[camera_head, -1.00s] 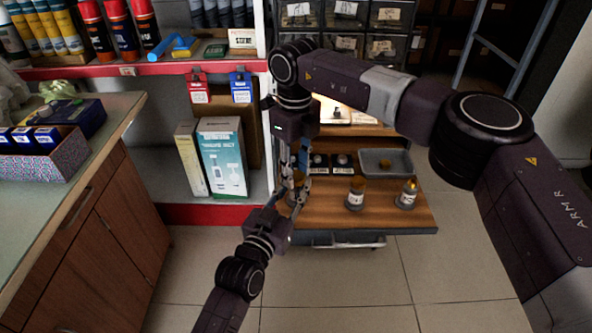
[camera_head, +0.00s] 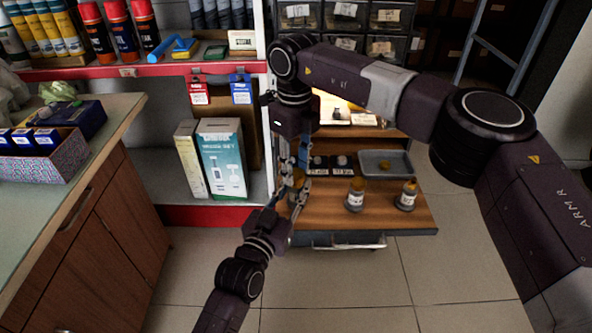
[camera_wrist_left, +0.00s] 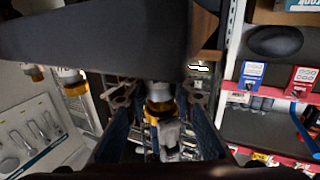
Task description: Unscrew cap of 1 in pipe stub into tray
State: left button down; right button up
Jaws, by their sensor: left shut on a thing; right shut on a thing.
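My left gripper (camera_head: 294,200) reaches up from below and is shut on a pipe stub. My right gripper (camera_head: 296,170) points down from above and is shut on the same assembly, at its top. The fingers hide most of it in the head view. In the left wrist view the held pipe stub (camera_wrist_left: 160,92) shows grey with a brass-coloured part, between my left fingers. Two other capped stubs, a middle one (camera_head: 356,197) and a right one (camera_head: 405,199), stand upright on the wooden worktop. The grey tray (camera_head: 372,156) lies behind them with a small brass-coloured piece (camera_head: 385,166) in it.
The worktop (camera_head: 380,217) is clear along its front right. Small dark labelled blocks (camera_head: 318,165) stand between the grippers and the tray. A red-edged shelf (camera_head: 200,214) with boxes is at the left. A wooden counter (camera_head: 90,240) stands further left.

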aim_at(296, 173)
pick_arm(q)
jog(key=shift+f, duration=0.1)
pick_arm(e)
jog(key=shift+r, duration=0.5)
jog(key=shift+r, duration=2)
pick_arm(q)
jog(key=c, duration=1.5)
grip_release()
jog(key=shift+c, duration=0.2)
jog(key=v, duration=1.2)
